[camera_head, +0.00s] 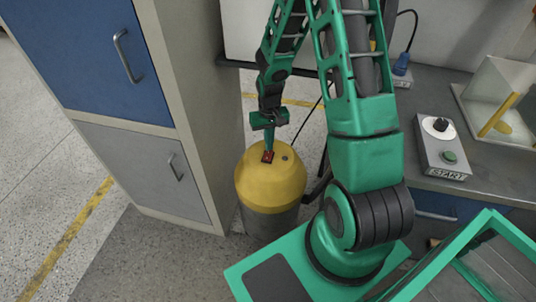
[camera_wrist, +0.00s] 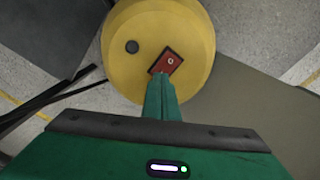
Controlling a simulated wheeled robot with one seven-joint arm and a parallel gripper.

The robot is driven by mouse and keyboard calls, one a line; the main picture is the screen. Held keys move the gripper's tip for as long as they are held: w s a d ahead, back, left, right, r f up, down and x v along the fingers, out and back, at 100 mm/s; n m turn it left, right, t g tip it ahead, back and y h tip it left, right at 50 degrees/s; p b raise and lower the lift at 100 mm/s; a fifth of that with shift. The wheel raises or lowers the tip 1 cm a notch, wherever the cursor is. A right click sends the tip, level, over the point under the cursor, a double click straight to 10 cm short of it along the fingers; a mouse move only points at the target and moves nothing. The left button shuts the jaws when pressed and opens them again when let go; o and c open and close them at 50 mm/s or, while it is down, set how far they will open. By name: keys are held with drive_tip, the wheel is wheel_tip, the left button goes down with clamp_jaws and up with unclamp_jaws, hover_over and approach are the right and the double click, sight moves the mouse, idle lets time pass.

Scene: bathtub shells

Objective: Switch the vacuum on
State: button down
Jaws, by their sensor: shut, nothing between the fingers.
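The vacuum (camera_head: 266,192) is a grey drum with a yellow domed top, standing on the floor beside the cabinet. A red switch (camera_head: 268,156) sits on its top, and it also shows in the wrist view (camera_wrist: 168,62) with a white mark on it. My gripper (camera_head: 269,147) points down over the vacuum's top, its fingers shut and empty. In the wrist view the fingertips (camera_wrist: 161,78) are at the near edge of the red switch. I cannot tell whether they touch it. A small dark round spot (camera_wrist: 132,46) lies on the yellow top beside the switch.
A tall cabinet (camera_head: 200,80) with blue and grey doors stands close on the left. On the right, a grey bench (camera_head: 440,100) carries a control box (camera_head: 441,150) marked START and a clear-sided case (camera_head: 498,105). Dark cables or hoses run beside the vacuum.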

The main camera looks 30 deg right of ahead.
drive_tip(key=shift+f, duration=0.75)
idle(0.5)
wheel_tip(320, 180, up, 7)
idle(1.0)
drive_tip(key=shift+r, duration=0.1)
idle(0.3)
drive_tip(key=s+d+r+m+h, duration=0.1)
drive_tip(key=s+d+r, duration=0.2)
drive_tip(key=s+r, duration=0.4)
drive_tip(key=s+d+r+m, duration=0.1)
drive_tip(key=s+d+r, duration=0.1)
drive_tip(key=s+r, duration=0.9)
drive_tip(key=s, duration=0.3)
drive_tip(key=s+a+r+m+y, duration=0.1)
drive_tip(key=s+r, duration=0.4)
drive_tip(key=s, duration=0.3)
drive_tip(key=shift+a+r, duration=0.2)
drive_tip(key=shift+a, duration=0.05)
